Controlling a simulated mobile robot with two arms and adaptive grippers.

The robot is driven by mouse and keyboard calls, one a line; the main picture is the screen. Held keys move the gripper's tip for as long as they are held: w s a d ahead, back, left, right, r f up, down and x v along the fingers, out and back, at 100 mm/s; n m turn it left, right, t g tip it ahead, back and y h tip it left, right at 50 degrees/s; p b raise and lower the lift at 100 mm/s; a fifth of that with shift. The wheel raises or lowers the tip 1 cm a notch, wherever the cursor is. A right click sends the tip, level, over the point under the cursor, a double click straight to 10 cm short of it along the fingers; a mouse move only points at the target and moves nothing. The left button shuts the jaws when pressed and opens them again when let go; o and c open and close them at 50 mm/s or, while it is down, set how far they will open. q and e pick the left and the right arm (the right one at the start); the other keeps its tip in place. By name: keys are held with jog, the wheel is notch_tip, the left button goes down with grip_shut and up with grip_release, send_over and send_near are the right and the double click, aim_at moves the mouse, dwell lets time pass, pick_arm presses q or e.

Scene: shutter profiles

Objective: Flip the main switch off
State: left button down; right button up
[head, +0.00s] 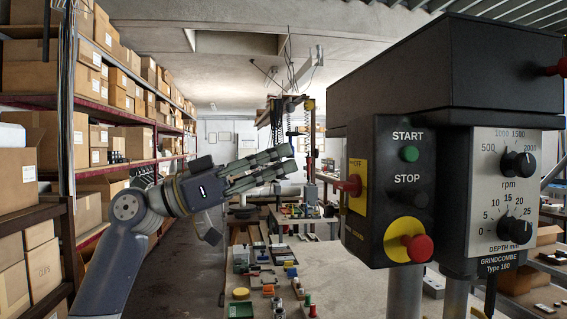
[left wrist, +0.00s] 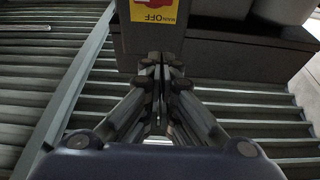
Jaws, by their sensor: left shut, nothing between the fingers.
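The machine's dark control box (head: 403,150) stands at the right in the head view. On its left side is a yellow plate (head: 357,172) with the red main switch handle (head: 348,186), which sticks out to the left. My right gripper is out of view.
The box front has a green START button (head: 409,154), a black STOP button (head: 413,199) and a red mushroom button (head: 416,247). Dials (head: 519,165) sit to the right. A workbench with small parts (head: 345,285) lies below; box-filled shelves (head: 95,110) line the left.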

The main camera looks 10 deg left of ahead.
aim_at(348, 186)
pick_arm(q)
jog(key=d+p, duration=0.1)
jog(key=d, duration=0.1)
jog(key=w+d+p, duration=0.1)
jog(key=d, duration=0.2)
jog(key=w+d+p, duration=0.1)
jog(key=d, duration=0.1)
jog(key=shift+w+d+r, duration=0.15)
jog(key=shift+a+f+p, duration=0.25)
jog(key=shift+f+p, duration=0.15)
jog(key=shift+f, duration=0.5)
jog(key=shift+w+f+n+t+p, duration=0.15)
jog(key=shift+n+t+p, duration=0.35)
jog(key=shift+n, duration=0.8)
